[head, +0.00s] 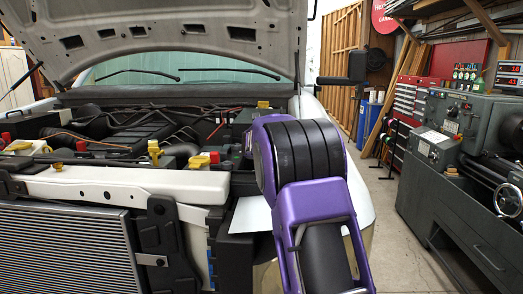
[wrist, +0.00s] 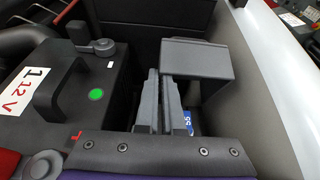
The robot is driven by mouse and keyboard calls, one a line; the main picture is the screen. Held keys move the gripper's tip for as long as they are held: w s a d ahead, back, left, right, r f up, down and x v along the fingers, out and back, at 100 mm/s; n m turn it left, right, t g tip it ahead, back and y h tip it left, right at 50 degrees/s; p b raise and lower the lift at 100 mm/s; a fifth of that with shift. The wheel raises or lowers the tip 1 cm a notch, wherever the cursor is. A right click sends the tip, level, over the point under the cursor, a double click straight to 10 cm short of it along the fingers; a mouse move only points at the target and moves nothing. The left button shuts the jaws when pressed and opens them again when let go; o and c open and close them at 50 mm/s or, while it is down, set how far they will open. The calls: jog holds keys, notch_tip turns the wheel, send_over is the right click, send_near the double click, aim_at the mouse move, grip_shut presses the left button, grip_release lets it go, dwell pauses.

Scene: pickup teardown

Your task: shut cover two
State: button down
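In the wrist view, a grey box-like piece with a flat top (wrist: 197,58) stands at the upper middle, near the pale body panel. It may be cover two, but I see no number on it. My gripper (wrist: 160,75) reaches down left of it, its two grey fingers side by side with hardly any gap and nothing visible between them. The right finger is close to the grey piece; I cannot tell whether they touch. A blue label (wrist: 188,122) shows partly below the piece. In the head view my arm hides the gripper and this spot.
A black battery marked "1 12 V" (wrist: 62,95), with a handle and green dot, stands left of the fingers. The pale body panel (wrist: 262,110) bounds the right. In the head view the raised hood (head: 165,30) hangs above; a grey lathe (head: 465,150) stands at right.

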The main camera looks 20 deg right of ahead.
jog(key=shift+r, duration=0.45)
jog(key=shift+s+a+f+b, duration=0.15)
jog(key=shift+s+a+b, duration=0.1)
jog(key=shift+s+b, duration=0.3)
jog(key=shift+s+a+f+b, duration=0.1)
jog(key=shift+s+a+b, duration=0.15)
jog(key=shift+s+b, duration=0.3)
jog(key=shift+s+a+f+b, duration=0.15)
jog(key=shift+s+a+b, duration=0.1)
jog(key=shift+s+b, duration=0.3)
jog(key=shift+s+f, duration=0.15)
